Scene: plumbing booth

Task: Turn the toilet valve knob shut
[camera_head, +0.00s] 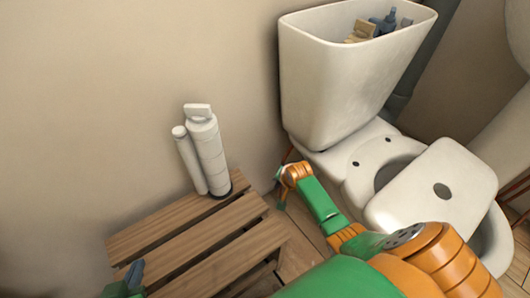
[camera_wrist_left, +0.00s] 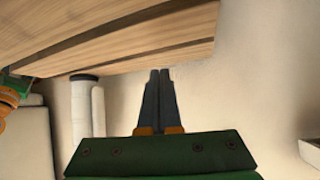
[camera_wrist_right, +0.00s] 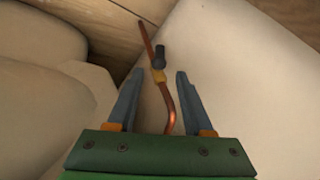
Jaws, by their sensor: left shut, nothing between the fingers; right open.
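The valve shows in the right wrist view as a small dark knob (camera_wrist_right: 160,56) on a brass fitting (camera_wrist_right: 158,76), joined to a curved copper pipe (camera_wrist_right: 169,112). My right gripper (camera_wrist_right: 157,80) is open, with the fitting and pipe appearing between its fingers; the knob appears just beyond the fingertips. I cannot tell whether a finger touches them. In the head view my right arm reaches down beside the toilet (camera_head: 345,75), and the valve and right fingers are hidden. My left gripper (camera_head: 134,272) is shut and empty by the bench, also seen in the left wrist view (camera_wrist_left: 160,75).
A slatted wooden bench (camera_head: 185,232) stands at the left against the wall, with white cylinders (camera_head: 206,150) on it. The toilet tank is open, with fittings (camera_head: 385,22) inside. A white plate with a dark hole (camera_head: 465,180) lies over the bowl.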

